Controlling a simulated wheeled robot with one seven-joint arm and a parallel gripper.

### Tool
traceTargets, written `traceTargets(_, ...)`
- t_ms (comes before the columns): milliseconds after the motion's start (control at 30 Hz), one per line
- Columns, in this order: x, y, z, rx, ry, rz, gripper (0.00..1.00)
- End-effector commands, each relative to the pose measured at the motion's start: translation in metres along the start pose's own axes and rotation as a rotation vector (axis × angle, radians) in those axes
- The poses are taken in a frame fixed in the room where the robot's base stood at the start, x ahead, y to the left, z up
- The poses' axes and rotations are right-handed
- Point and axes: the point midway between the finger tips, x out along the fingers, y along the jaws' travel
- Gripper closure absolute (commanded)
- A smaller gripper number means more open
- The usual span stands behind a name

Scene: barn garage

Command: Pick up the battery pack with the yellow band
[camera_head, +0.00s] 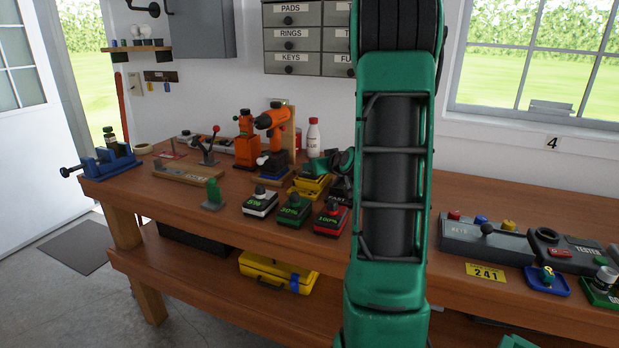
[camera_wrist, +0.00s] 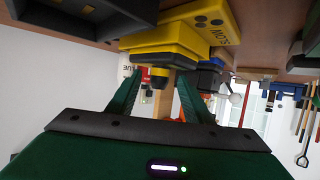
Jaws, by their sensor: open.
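In the wrist view, which looks upside down, a dark battery pack with a yellow band (camera_wrist: 158,61) and a black knob sits against a yellow box lettered "SLOW" (camera_wrist: 180,38). My gripper (camera_wrist: 158,92) is open, its two green fingers on either side of the knob. I cannot tell whether they touch it. In the head view my gripper (camera_head: 331,164) is low over the bench beside yellow items (camera_head: 311,185), partly hidden by my arm. In front stand packs with a white band (camera_head: 260,202), a green band (camera_head: 294,209) and a red band (camera_head: 331,218).
An orange drill (camera_head: 271,124) and a white bottle (camera_head: 313,134) stand behind. A green upright piece (camera_head: 213,194) and a blue vise (camera_head: 104,163) are left. A grey button panel (camera_head: 487,240) is right of my arm. A yellow case (camera_head: 277,272) lies on the lower shelf.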

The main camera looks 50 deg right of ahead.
Motion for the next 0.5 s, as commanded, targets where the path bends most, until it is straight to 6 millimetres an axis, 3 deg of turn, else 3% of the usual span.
traceTargets(133, 0.0117, -0.0001, 0.0001, -0.001, 0.0, 0.0, 0.54)
traceTargets(367, 0.013, -0.0004, 0.0, 0.0, 0.0, 0.0, 0.54)
traceTargets(500, 0.0129, -0.0006, 0.0, 0.0, 0.0, 0.0, 0.83)
